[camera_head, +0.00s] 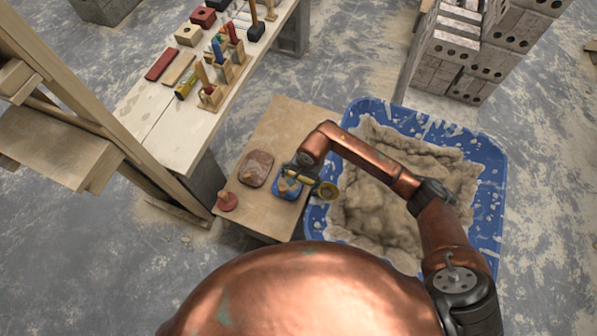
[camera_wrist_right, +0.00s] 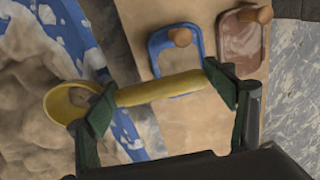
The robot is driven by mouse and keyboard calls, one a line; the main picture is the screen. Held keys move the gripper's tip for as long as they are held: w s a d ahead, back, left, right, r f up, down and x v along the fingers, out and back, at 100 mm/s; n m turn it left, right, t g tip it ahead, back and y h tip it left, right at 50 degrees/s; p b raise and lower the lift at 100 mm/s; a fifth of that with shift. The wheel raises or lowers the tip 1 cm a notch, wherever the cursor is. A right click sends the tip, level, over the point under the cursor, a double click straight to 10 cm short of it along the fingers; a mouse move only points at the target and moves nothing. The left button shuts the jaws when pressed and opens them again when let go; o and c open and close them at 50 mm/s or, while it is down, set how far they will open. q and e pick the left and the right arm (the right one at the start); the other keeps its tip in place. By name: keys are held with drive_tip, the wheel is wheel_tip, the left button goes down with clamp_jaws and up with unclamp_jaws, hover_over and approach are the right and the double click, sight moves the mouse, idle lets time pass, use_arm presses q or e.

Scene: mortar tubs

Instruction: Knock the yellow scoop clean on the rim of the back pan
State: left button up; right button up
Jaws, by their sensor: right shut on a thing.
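My right gripper (camera_head: 300,174) is shut on the handle of the yellow scoop (camera_head: 329,190) and holds it over the right edge of the wooden board, beside the blue tub. In the right wrist view the scoop (camera_wrist_right: 160,89) lies across between the fingers (camera_wrist_right: 163,88), its bowl to the left over the tub's edge, with some grey-brown matter in it. A blue-edged flat piece with a wooden knob (camera_head: 280,187) lies on the board just below the gripper. A brown piece (camera_head: 257,169) and a red round piece (camera_head: 228,202) lie farther left. I cannot tell which is the back pan. My left gripper is not in view.
The blue tub (camera_head: 488,165) with heaped mortar (camera_head: 375,205) stands right of the board (camera_head: 285,118). A bench (camera_head: 165,125) with tools and blocks stands at the upper left. Concrete blocks (camera_head: 460,60) stand behind the tub. A wooden frame (camera_head: 75,100) is at the left.

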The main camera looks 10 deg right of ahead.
wheel_tip(320, 180, up, 7)
drive_tip(key=p, duration=0.3)
drive_tip(key=shift+r, duration=0.2)
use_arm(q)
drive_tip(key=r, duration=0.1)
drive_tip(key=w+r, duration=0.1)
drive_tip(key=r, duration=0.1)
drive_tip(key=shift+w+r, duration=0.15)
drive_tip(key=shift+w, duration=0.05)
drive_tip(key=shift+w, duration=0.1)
